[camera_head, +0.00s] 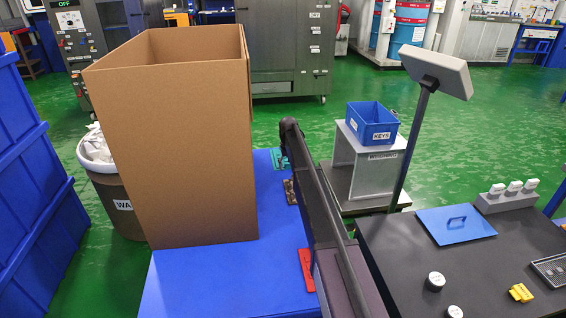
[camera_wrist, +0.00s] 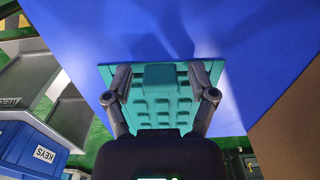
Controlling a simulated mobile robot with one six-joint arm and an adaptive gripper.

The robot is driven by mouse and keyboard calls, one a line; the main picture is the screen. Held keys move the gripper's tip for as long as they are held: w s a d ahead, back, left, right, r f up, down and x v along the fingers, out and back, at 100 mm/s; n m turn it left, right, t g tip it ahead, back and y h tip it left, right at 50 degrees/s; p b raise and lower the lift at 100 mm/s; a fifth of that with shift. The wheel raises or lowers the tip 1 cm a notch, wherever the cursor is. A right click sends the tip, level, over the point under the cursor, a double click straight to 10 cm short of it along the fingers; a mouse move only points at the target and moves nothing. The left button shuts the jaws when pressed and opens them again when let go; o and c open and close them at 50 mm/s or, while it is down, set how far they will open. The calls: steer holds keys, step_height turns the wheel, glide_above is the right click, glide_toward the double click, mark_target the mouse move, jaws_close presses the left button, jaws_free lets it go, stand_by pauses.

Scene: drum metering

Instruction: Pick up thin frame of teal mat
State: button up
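The teal mat (camera_wrist: 160,104) lies on the blue tabletop in the wrist view, with rows of raised blocks and a thin flat frame (camera_wrist: 217,69) along its far edge. My gripper (camera_wrist: 160,78) is over it, its two fingers spread wide, one at each side of the raised blocks. Nothing shows clamped between the fingertips; whether they touch the mat I cannot tell. The mat's near part is hidden by my gripper's body. In the head view, a small teal part (camera_head: 275,158) shows beside my gripper (camera_head: 290,150) at the blue table's far end; my arm hides the rest.
A tall open cardboard box (camera_head: 190,150) stands on the blue table (camera_head: 215,285) left of my arm. A red piece (camera_head: 307,270) and a small brown piece (camera_head: 290,192) lie near my arm. Right are a blue KEYS bin (camera_head: 372,122), a screen on a post (camera_head: 437,72) and a dark table (camera_head: 390,235).

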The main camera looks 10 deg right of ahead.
steer(key=c, duration=0.6)
steer(key=shift+r, duration=0.15)
steer(key=shift+c, duration=0.2)
step_height(320, 180, up, 3)
steer(key=p, duration=0.3)
steer(key=shift+r+p, duration=0.2)
steer(key=shift+p, duration=0.2)
steer(key=s+d, duration=0.3)
steer(key=s, duration=0.1)
steer(key=s+d+r, duration=0.1)
steer(key=s+d, duration=0.3)
steer(key=s+d+p, duration=0.1)
steer(key=s+d, duration=0.2)
steer(key=s, duration=0.1)
steer(key=shift+s+d+r, duration=0.15)
steer(key=shift+r+p, duration=0.4)
steer(key=shift+p, duration=0.1)
steer(key=shift+r+p, duration=2.05)
steer(key=shift+p, duration=0.05)
